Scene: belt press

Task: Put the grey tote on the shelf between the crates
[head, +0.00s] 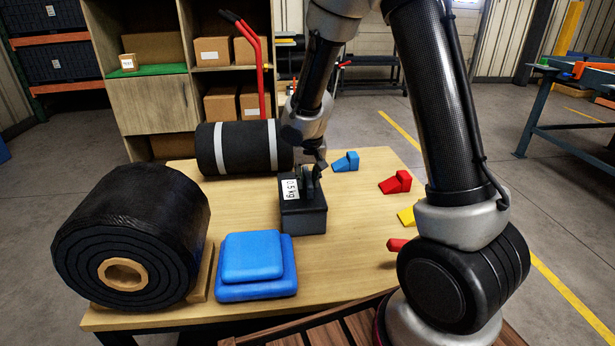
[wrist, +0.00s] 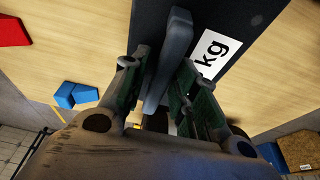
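A dark grey box (head: 304,217) with an upright handle and a white kg label stands on the wooden table. It also fills the top of the wrist view (wrist: 235,20). I see no other grey tote; I cannot tell whether this box is the one named. My gripper (head: 313,178) is down at its handle, with one finger on each side. In the wrist view my gripper (wrist: 160,85) straddles the handle (wrist: 172,55); whether the fingers press on it is unclear. A shelf unit (head: 155,105) with cardboard boxes (head: 212,50) stands behind. Dark crates (head: 58,62) sit on a rack at far left.
The table (head: 350,240) also holds a large black roll (head: 130,230), a striped black roll (head: 238,147), a blue stacked block (head: 252,265), and small blue (head: 346,162), red (head: 396,182) and yellow (head: 406,215) pieces. A red hand truck (head: 255,60) stands by the shelf.

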